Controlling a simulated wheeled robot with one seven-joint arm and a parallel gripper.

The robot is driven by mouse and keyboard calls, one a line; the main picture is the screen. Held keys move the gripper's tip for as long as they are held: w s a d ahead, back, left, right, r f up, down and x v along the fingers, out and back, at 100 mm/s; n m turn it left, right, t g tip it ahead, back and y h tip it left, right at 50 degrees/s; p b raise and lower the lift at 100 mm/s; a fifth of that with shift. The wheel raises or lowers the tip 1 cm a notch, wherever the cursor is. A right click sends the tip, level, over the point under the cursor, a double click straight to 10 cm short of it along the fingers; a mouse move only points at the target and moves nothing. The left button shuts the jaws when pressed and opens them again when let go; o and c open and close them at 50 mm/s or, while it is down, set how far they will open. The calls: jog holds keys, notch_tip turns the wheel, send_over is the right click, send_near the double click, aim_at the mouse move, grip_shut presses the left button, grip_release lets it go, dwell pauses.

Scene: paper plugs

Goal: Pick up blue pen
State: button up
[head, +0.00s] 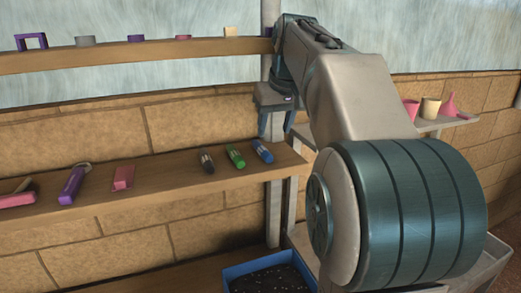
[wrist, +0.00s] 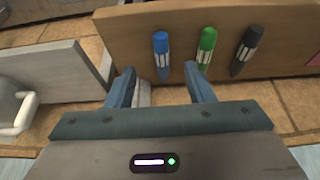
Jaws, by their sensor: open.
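The blue pen (head: 262,151) lies near the right end of the middle wooden shelf, the rightmost of three thick pens. It also shows in the wrist view (wrist: 162,55), just beyond and between the fingertips. My gripper (head: 276,125) is open and empty, above and close to the blue pen in the head view. In the wrist view my gripper (wrist: 162,80) has its two blue fingers apart, with the blue pen nearer the middle of the gap. No contact with the pen can be made out.
A green pen (head: 235,156) lies left of the blue pen, and a dark pen (head: 206,162) beyond it. Pink (head: 123,177) and purple (head: 72,185) items lie farther left on the shelf (head: 160,180). A blue bin (head: 232,271) stands below. An upper shelf (head: 130,52) runs overhead.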

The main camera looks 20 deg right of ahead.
aim_at(267, 152)
jog(key=x, duration=0.3)
jog(key=p+x, duration=0.1)
jog(key=x, duration=0.5)
jog(key=shift+w+p, duration=0.3)
jog(key=shift+w, duration=0.05)
jog(key=shift+c, duration=0.3)
grip_shut()
